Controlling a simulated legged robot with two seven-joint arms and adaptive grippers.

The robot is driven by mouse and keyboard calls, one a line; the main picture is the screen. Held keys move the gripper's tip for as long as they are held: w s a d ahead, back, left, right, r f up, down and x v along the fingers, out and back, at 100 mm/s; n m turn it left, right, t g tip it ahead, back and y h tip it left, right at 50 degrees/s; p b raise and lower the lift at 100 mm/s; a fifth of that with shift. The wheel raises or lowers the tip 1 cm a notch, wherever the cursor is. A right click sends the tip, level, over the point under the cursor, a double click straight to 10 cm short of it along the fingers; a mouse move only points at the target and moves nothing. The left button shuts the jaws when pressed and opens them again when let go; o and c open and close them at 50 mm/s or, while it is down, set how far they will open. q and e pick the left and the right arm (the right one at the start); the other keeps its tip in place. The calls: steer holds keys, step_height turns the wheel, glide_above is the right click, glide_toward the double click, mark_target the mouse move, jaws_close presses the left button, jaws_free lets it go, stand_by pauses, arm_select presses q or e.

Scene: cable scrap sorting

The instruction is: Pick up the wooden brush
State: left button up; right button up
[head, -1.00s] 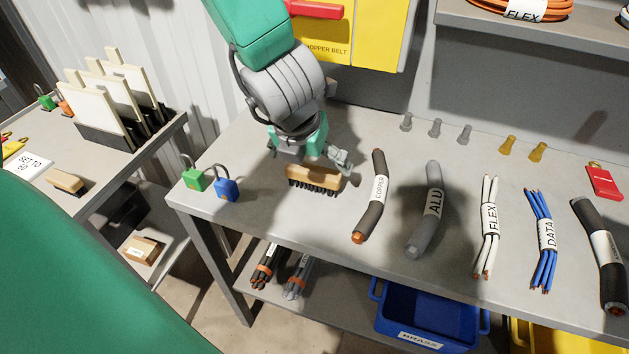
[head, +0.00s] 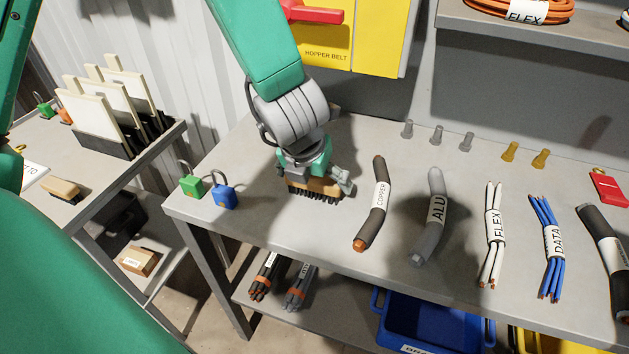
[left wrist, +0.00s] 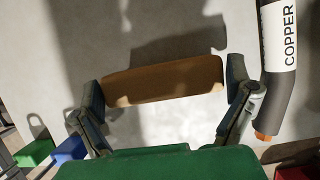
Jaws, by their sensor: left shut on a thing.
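The wooden brush (head: 322,187) has a tan wooden back and dark bristles pointing down. It is at the bench's left part, between the padlocks and the copper cable, and its bristles appear to rest on the bench. My left gripper (head: 315,181) is over it from above, shut on its wooden back. In the left wrist view the brush (left wrist: 165,82) lies crosswise between the two fingers of my left gripper (left wrist: 165,92), one finger at each end. The fingers hide part of the brush in the head view. My right gripper is not in view.
A green padlock (head: 192,187) and a blue padlock (head: 224,194) stand left of the brush. A yellow hopper belt box (head: 375,35) is behind.

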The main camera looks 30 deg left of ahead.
arm_select(q)
step_height(320, 180, up, 10)
steer(key=p, duration=0.6)
steer(key=o, duration=0.7)
steer(key=c, duration=0.4)
